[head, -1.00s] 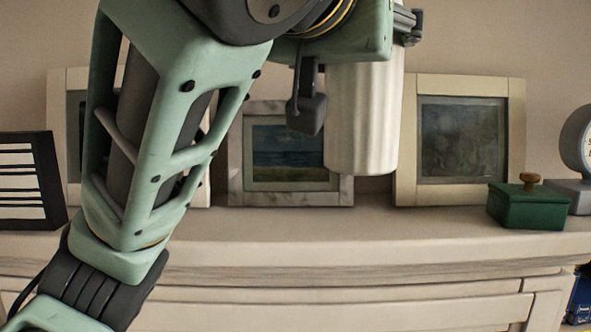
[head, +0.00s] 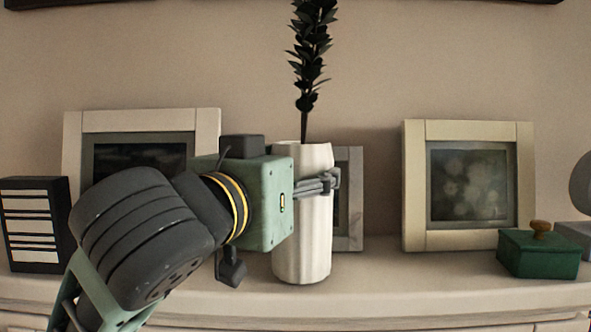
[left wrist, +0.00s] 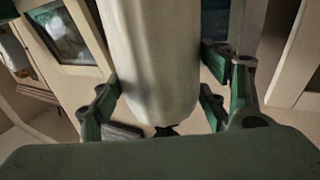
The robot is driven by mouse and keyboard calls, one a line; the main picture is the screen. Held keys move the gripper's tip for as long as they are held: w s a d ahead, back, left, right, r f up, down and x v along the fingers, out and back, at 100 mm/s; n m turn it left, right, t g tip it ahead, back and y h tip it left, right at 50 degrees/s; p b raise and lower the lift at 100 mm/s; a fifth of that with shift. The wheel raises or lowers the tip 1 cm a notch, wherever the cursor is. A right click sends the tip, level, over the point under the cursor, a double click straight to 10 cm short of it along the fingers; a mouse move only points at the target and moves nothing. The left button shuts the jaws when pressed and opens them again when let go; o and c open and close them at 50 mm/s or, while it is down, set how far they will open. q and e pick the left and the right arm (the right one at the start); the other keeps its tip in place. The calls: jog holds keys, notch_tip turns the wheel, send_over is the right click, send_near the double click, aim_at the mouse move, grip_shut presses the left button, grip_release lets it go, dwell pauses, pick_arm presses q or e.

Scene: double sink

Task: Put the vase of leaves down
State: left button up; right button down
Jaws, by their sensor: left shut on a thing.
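The white ribbed vase (head: 303,235) stands upright at the centre of the head view, with a stem of dark leaves (head: 309,60) rising from its mouth. My left gripper (head: 322,183) comes in from the left and is shut around the upper part of the vase. The vase's base shows against the top of the pale shelf (head: 420,292); I cannot tell whether it touches. In the left wrist view the vase (left wrist: 158,60) fills the middle, between the gripper's green fingers. My right gripper is not in view.
A framed picture (head: 352,225) stands partly hidden behind the vase. Larger frames stand at left (head: 208,125) and right (head: 416,190). A black-and-white striped box (head: 33,225) is at far left, a green box (head: 537,257) at right. Shelf between vase and green box is clear.

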pick_arm(q)
jog(key=shift+s+r, duration=0.1)
jog(key=o, duration=1.7)
jog(key=shift+f, duration=0.25)
jog(key=shift+c, duration=0.2)
jog(key=o, duration=0.4)
jog(key=shift+o, duration=0.2)
jog(key=b+v, duration=0.3)
jog(key=v, duration=0.9)
